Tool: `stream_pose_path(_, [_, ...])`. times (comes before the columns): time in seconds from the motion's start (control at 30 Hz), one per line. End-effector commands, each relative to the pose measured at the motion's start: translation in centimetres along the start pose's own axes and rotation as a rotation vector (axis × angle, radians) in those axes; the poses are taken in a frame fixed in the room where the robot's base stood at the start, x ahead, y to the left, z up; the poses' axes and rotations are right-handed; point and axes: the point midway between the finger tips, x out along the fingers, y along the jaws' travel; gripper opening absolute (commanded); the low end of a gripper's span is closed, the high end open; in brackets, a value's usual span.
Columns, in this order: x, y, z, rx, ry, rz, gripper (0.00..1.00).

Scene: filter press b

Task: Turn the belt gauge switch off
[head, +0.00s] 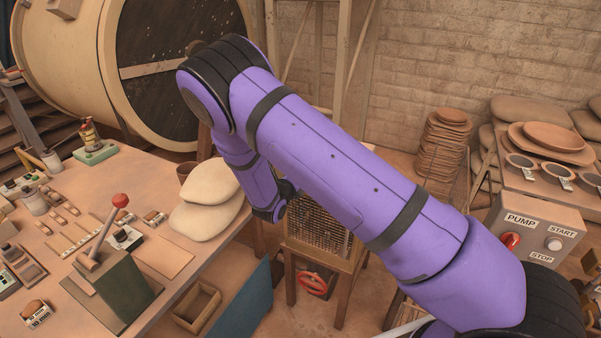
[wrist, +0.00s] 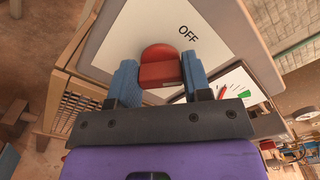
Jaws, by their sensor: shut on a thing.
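In the wrist view, my gripper (wrist: 159,72) has its two blue fingers on either side of a red knob (wrist: 160,58) and is shut on it. The knob sits on a pale panel (wrist: 130,40). The word OFF is printed on the panel, above and right of the knob in this view. Beside it, a white gauge face (wrist: 235,82) with green and red marks shows partly behind the right finger. No ON label shows, and I cannot tell which way the knob points. In the head view my arm hides my gripper and this panel.
At the right stands a pump box (head: 535,228) with its own red knob, marked START and STOP. A wooden workbench (head: 180,250) with a lever press and small parts fills the left. A slatted stand (head: 318,240) with a red handwheel is behind my arm.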

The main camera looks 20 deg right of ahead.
Motion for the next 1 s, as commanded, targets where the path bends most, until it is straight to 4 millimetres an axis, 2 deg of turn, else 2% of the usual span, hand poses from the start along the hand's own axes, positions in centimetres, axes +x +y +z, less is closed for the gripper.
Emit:
stream_pose_path(0.6, [-0.1,0.29,0.01,-0.527,-0.002,0.001,0.21])
stream_pose_path(1.0, [-0.08,0.35,-0.08,-0.678,-0.001,0.002,0.21])
